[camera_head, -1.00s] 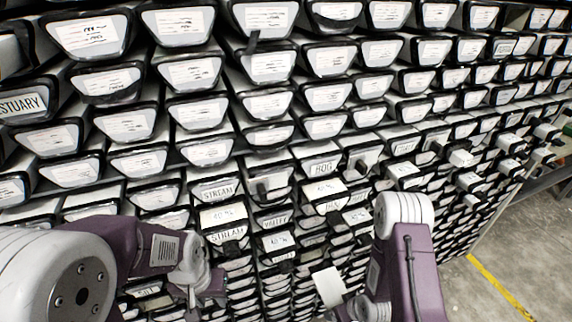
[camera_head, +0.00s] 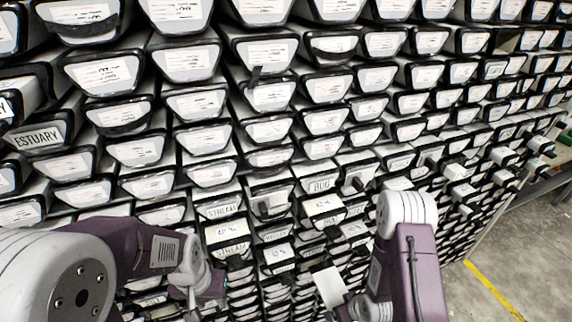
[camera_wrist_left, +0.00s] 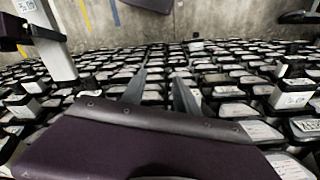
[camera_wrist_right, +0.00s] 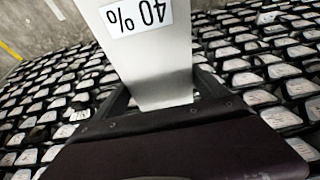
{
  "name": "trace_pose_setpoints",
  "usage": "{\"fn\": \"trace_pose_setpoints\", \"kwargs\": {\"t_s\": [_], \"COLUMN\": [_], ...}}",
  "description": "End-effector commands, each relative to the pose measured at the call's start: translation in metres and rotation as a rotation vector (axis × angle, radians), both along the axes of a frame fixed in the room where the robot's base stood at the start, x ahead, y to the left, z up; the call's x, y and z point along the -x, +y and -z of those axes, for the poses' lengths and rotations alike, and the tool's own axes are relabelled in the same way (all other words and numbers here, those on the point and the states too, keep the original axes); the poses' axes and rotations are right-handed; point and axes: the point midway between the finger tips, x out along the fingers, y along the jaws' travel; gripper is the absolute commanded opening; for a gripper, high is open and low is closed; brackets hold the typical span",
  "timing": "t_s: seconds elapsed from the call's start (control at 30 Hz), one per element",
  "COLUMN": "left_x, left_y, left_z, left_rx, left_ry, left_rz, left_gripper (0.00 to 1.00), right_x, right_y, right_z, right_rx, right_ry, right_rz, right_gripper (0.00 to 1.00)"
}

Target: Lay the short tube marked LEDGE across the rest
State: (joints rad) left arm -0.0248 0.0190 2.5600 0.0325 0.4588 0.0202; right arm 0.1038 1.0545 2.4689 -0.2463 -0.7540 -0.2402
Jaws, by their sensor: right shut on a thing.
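My right gripper (camera_wrist_right: 160,100) is shut on a pale, flat-sided tube (camera_wrist_right: 155,62) with a "40 %" label, upside down in the right wrist view. The same tube (camera_head: 329,286) seems to show as a white end beside my right arm in the head view. I cannot read LEDGE on any face of it. My left gripper (camera_wrist_left: 160,90) is open and empty, its two dark fingers apart in front of the rack. In the head view the left hand (camera_head: 196,275) hangs at the lower left, with its fingertips unclear. I cannot make out the rest.
A wall of stacked tube ends (camera_head: 270,100) with white labels fills most of the head view. Some carry words, such as ESTUARY (camera_head: 38,137), STREAM and BOG. Several tubes stick out at the right (camera_head: 460,190). Bare floor with a yellow line (camera_head: 500,290) lies lower right.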

Motion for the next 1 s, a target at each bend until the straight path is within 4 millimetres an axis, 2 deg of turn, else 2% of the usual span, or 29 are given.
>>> {"fn": "trace_pose_setpoints", "kwargs": {"t_s": [0.03,1.0], "left_x": [0.000,0.000], "left_y": [0.000,0.000], "left_z": [-0.010,-0.095], "left_rx": [0.000,0.000], "left_ry": [0.000,0.000], "left_rz": [0.000,0.000], "left_gripper": [0.36,0.36], "right_x": [-0.001,-0.001], "right_y": [0.000,0.000], "right_z": [-0.011,-0.112], "right_rx": [0.000,0.000], "right_ry": [-0.003,-0.003], "right_rz": [-0.001,0.000], "right_gripper": [0.11,0.11]}}
